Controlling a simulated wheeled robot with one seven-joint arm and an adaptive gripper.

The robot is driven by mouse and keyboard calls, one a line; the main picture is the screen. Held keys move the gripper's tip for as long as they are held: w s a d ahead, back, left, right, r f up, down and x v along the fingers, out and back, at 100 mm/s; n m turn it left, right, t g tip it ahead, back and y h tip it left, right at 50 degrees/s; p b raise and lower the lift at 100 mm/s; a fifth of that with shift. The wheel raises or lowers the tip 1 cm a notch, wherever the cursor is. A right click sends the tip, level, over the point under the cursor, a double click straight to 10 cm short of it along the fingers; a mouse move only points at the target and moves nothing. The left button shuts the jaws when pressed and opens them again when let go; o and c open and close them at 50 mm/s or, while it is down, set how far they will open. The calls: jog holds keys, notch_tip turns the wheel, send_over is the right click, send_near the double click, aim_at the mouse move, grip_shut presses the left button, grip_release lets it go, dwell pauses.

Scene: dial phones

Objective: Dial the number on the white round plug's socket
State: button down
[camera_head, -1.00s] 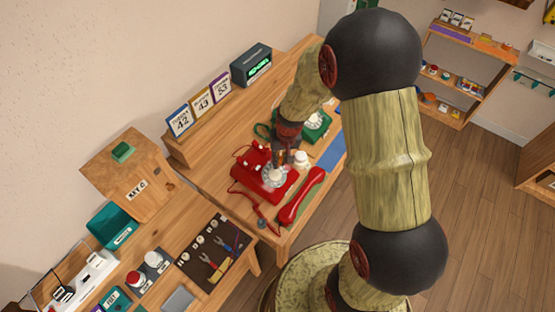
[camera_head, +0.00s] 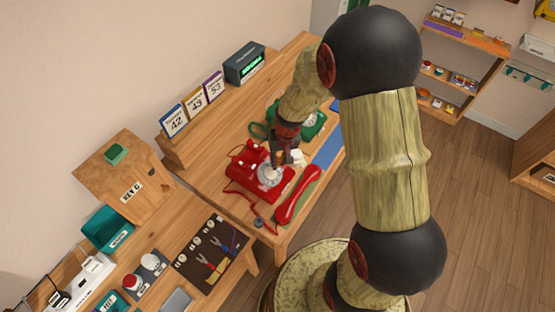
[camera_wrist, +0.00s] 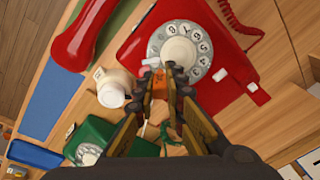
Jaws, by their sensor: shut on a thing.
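A red dial phone (camera_head: 250,188) stands on the desk, its pale round dial (camera_head: 270,175) facing up. The phone (camera_wrist: 235,45) and the dial's ring of finger holes (camera_wrist: 180,47) fill the upper wrist view. My gripper (camera_wrist: 164,85) is shut on a small orange thing (camera_wrist: 159,84) at the dial's near edge; whether it touches the dial is unclear. In the head view my gripper (camera_head: 279,162) is over the dial's far side. A white power strip (camera_head: 92,276) with plugs lies at lower left; I cannot make out a white round plug or socket numbers.
The red handset (camera_head: 297,194) lies off the phone. A white pot-like thing (camera_wrist: 114,88) and a green phone (camera_wrist: 92,140) are close by. Number cards (camera_head: 194,104) and a dark clock (camera_head: 245,64) stand on the back ledge. A tool board (camera_head: 209,252) lies at lower left.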

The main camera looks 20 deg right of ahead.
jog(key=shift+s+d+f, duration=0.1)
jog(key=shift+s+f, duration=0.1)
jog(key=shift+s, duration=0.2)
jog(key=shift+s+d+r+p, duration=0.15)
jog(key=shift+r+p, duration=0.1)
jog(key=shift+r, duration=0.2)
jog(key=shift+s+d+r+p, duration=0.1)
jog(key=shift+r+p, duration=0.1)
jog(key=shift+r, duration=0.25)
jog(key=shift+a, duration=0.1)
jog(key=shift+s+a+r+p, duration=0.25)
jog(key=shift+a+p, duration=0.2)
jog(key=shift+a, duration=0.65)
jog(key=shift+s+a+r+p, duration=0.3)
jog(key=shift+a+p, duration=0.15)
jog(key=shift+a, duration=0.7)
jog(key=shift+s+a+r+p, duration=0.25)
jog(key=shift+a+p, duration=0.2)
jog(key=shift+a, duration=0.65)
jog(key=shift+f, duration=0.1)
jog(key=shift+f, duration=0.1)
jog(key=shift+w+a+f+b, duration=0.1)
jog(key=shift+w+f+b, duration=0.1)
jog(key=shift+f+b, duration=0.25)
jog(key=shift+w+a+f, duration=0.1)
jog(key=shift+w+f, duration=0.05)
jog(key=shift+f, duration=0.3)
